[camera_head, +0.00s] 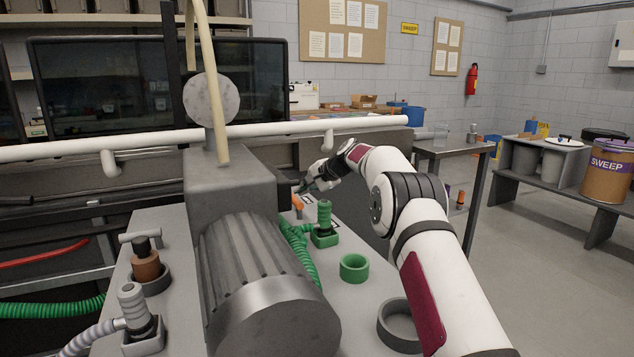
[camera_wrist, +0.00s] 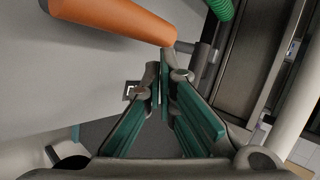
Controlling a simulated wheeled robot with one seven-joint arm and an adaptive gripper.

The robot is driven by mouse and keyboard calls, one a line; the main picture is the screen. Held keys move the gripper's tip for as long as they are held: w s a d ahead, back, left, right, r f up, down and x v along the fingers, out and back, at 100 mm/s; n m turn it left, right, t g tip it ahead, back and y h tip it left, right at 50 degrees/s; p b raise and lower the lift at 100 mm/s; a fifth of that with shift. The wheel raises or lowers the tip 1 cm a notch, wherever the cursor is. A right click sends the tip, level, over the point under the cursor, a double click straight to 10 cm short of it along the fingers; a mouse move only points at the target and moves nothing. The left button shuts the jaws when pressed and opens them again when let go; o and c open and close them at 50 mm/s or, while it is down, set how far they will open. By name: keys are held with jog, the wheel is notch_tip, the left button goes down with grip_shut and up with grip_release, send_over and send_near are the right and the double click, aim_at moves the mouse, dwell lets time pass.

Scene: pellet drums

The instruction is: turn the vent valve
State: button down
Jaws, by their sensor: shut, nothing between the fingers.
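An orange cylindrical part, which looks like a valve handle (camera_head: 297,201), sits on the grey machine top beyond the motor; I cannot tell for certain that it is the vent valve. In the wrist view the orange part (camera_wrist: 118,16) crosses the top left, its right end by a short grey stub. My gripper (camera_head: 303,188) is beside it in the head view, partly small and dark there. In the wrist view my gripper (camera_wrist: 164,58) is shut and empty, its tips close below the orange part's right end. Contact cannot be told.
A grey motor (camera_head: 258,270) and a white pipe (camera_head: 265,131) stand left of my arm. A green ribbed hose fitting (camera_head: 324,222), green ring (camera_head: 354,267) and grey ring (camera_head: 398,325) are on the bench. A brown T-handled part (camera_head: 146,264) stands front left.

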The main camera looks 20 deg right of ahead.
jog(key=v, duration=1.1)
jog(key=shift+d, duration=0.15)
